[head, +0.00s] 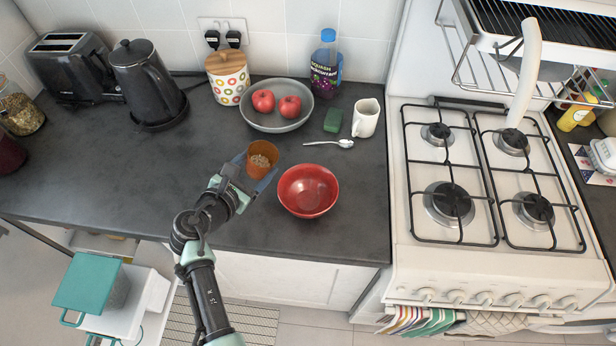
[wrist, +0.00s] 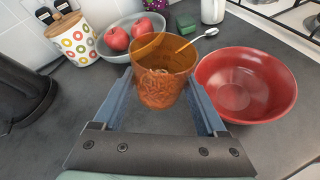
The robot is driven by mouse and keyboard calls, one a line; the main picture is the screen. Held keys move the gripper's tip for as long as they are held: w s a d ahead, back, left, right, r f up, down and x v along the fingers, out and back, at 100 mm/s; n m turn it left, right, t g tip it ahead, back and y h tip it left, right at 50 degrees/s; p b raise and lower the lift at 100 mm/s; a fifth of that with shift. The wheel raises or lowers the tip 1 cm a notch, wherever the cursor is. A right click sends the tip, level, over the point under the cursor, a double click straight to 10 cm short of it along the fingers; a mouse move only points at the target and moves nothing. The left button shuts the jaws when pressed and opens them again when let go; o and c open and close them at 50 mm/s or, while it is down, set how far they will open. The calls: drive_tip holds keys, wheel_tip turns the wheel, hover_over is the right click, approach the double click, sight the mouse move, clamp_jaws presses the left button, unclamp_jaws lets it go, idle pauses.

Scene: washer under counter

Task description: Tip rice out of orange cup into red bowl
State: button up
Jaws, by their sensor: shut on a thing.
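The orange cup (head: 262,155) is upright, with pale brown rice (head: 259,165) inside. My gripper (head: 250,172) is shut on the cup, one finger on each side. In the wrist view the cup (wrist: 162,72) sits between the two blue-grey fingers (wrist: 160,105), and some rice shows through its translucent wall. The red bowl (head: 308,191) stands on the dark counter just right of the cup, apart from it. In the wrist view the bowl (wrist: 245,85) is open and looks empty. I cannot tell exactly how high the cup is above the counter.
Behind are a grey bowl (head: 277,122) with two red fruits, a spoon (head: 330,143), a green sponge (head: 333,120), a white mug (head: 365,118), a squash bottle (head: 326,66) and a dotted jar (head: 228,78). A kettle (head: 148,85) stands left; the gas stove (head: 470,270) is right. Counter left of my gripper is clear.

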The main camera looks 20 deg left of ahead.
sight(270, 169)
drive_tip(key=shift+d+r+b, duration=0.1)
drive_tip(key=shift+d+b, duration=0.15)
drive_tip(key=shift+b, duration=0.25)
drive_tip(key=shift+d+m, duration=0.2)
drive_tip(key=shift+m, duration=0.2)
drive_tip(key=shift+w+d+r+m+y, duration=0.1)
drive_tip(key=shift+d+r+m+y, duration=0.1)
drive_tip(key=shift+d+m+y, duration=0.3)
drive_tip(key=shift+d+r+m+y, duration=0.15)
drive_tip(key=shift+d+m+y, duration=0.25)
drive_tip(key=shift+d, duration=0.1)
drive_tip(key=shift+d+r+m+y, duration=0.1)
drive_tip(key=shift+r+m+y, duration=0.2)
drive_tip(key=shift+m+y, duration=0.15)
drive_tip(key=shift+f+m+b, duration=0.25)
drive_tip(key=shift+f+b, duration=0.05)
drive_tip(key=shift+b, duration=0.4)
drive_tip(key=shift+f+m+y+b, duration=0.15)
drive_tip(key=shift+m+y+b, duration=0.2)
drive_tip(key=shift+b, duration=0.2)
drive_tip(key=shift+d+r+m+y, duration=0.15)
drive_tip(key=shift+r+m+y, duration=0.3)
drive_tip(key=shift+m, duration=0.2)
drive_tip(key=shift+f+b, duration=0.25)
drive_tip(key=shift+b, duration=0.45)
drive_tip(key=shift+d+f+m+y+b, duration=0.15)
drive_tip(key=shift+f+m+y+b, duration=0.1)
drive_tip(key=shift+m+b, duration=0.4)
drive_tip(key=shift+r, duration=0.25)
drive_tip(key=shift+d, duration=0.25)
